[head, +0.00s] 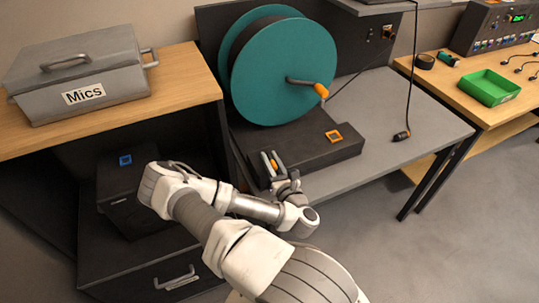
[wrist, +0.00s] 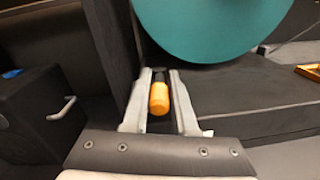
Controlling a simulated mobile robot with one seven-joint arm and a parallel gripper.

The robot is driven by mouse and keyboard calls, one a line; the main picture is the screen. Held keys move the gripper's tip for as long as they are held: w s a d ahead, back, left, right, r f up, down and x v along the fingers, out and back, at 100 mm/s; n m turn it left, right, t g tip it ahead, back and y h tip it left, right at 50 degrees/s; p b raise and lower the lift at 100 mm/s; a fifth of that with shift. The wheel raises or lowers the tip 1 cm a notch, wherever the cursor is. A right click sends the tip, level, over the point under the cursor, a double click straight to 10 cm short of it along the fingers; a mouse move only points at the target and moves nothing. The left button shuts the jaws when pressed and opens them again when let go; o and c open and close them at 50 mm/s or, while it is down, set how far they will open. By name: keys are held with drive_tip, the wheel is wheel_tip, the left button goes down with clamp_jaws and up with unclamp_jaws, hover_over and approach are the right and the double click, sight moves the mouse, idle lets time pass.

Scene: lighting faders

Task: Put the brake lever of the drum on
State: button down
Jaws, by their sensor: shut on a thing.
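The teal drum (head: 283,72) stands upright on a dark base (head: 318,148), with an orange-tipped crank on its face. The drum's lower edge shows in the wrist view (wrist: 210,25). The brake lever (wrist: 159,98) has an orange grip on a dark stem and stands at the left end of the base, below the drum. In the head view its orange end (head: 274,164) shows between the jaws. My gripper (head: 270,160) is shut on the lever, with one finger on each side of the grip in the wrist view (wrist: 160,80). The lever's pivot is hidden.
The grey bench (head: 385,125) is clear right of the base, apart from a hanging cable plug (head: 401,136). A cabinet with a grey "Mics" case (head: 80,78) stands at left. A dark box (head: 130,195) sits below it. A green tray (head: 489,88) lies on the right table.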

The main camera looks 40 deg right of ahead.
drive_tip(key=shift+n+y+p, duration=0.4)
idle(0.3)
drive_tip(key=c, duration=0.8)
unclamp_jaws()
drive_tip(key=shift+d, duration=0.1)
drive_tip(key=shift+o, duration=0.2)
drive_tip(key=shift+r, duration=0.15)
